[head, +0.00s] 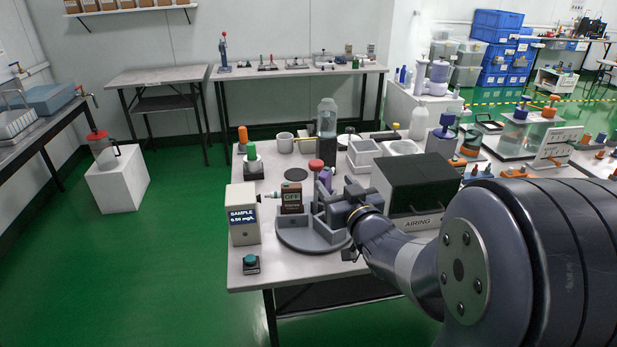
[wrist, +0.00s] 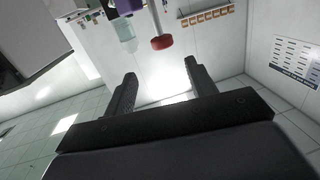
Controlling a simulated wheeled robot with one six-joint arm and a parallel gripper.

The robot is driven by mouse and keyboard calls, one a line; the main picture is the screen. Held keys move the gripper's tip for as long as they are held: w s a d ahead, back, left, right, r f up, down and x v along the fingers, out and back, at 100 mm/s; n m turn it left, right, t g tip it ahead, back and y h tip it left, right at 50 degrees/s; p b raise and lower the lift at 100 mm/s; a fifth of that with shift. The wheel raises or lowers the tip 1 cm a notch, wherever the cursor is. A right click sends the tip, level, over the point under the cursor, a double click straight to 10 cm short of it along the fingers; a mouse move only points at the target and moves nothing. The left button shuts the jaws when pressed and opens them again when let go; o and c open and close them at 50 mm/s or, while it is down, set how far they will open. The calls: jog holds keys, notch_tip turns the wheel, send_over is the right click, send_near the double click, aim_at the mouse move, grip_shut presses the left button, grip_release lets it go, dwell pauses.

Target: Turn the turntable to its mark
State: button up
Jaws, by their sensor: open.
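The turntable (head: 295,239) is a round grey disc near the front edge of the white bench in the head view. Grey upright walls stand on it, and a brown box reading OFF (head: 291,198) stands at its back left. My gripper (head: 335,208) is at the right side of the turntable, among or just above the grey walls; I cannot tell if it touches them. In the wrist view my gripper (wrist: 159,70) has its two fingers apart with nothing between them. I cannot make out the turntable's mark, and my wrist hides part of the disc.
A beige SAMPLE meter (head: 243,217) stands left of the turntable, with a teal-button box (head: 251,264) in front. A dark AIRING box (head: 415,185) stands close on the right. A red knob (head: 316,164) rises behind.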

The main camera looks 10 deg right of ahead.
aim_at(319, 166)
jog(key=w, duration=0.3)
jog(key=w+a, duration=0.1)
jog(key=w, duration=0.3)
jog(key=w+a, duration=0.1)
jog(key=w, duration=0.3)
jog(key=shift+a+f, duration=0.15)
jog(key=shift+c, duration=0.3)
grip_shut()
